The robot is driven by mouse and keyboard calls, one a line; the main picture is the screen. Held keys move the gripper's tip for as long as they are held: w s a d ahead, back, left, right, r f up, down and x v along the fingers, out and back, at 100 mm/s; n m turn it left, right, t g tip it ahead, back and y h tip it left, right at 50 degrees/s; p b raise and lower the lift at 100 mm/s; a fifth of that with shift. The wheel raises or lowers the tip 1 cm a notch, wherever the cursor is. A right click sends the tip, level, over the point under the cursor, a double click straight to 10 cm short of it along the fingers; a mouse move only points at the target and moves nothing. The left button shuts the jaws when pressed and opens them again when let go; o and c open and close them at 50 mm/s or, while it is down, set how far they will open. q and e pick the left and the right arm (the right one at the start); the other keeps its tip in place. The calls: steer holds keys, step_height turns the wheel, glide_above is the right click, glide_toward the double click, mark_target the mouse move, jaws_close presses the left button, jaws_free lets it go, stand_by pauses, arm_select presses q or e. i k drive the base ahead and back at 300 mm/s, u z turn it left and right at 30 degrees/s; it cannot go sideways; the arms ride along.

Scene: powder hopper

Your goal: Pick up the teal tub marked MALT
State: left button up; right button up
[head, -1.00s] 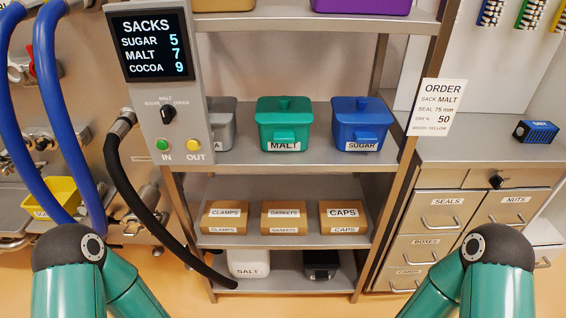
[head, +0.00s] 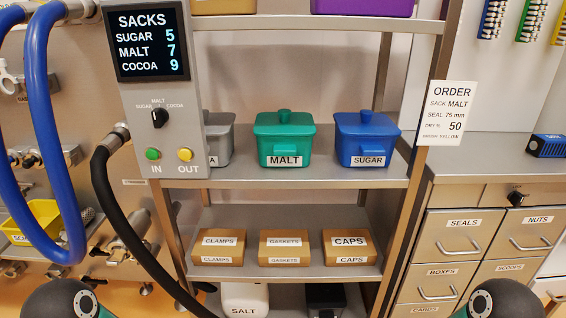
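The teal tub marked MALT (head: 284,137) stands upright on the upper middle shelf (head: 300,174), with its lid and knob on top and its label and handle facing me. It is between a grey tub (head: 219,141) on the left, partly hidden by the control panel, and a blue tub marked SUGAR (head: 366,139) on the right. Small gaps show on both sides of it. Only my arm joints show at the bottom left and bottom right corners of the head view. Neither gripper is in view.
The sack panel (head: 151,85) and a black hose (head: 117,215) stand at the shelf's left. A metal post with the ORDER card (head: 449,113) borders the right. Boxes marked CLAMPS (head: 219,245), GASKETS (head: 284,246) and CAPS (head: 350,246) fill the shelf below. Drawers (head: 463,240) are at right.

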mark_target(274, 151)
steer(key=k, duration=1.3)
steer(key=u, duration=0.25)
steer(key=i, duration=0.55)
steer(key=u, duration=0.75)
steer(key=i, duration=1.35)
steer(key=z, duration=0.55)
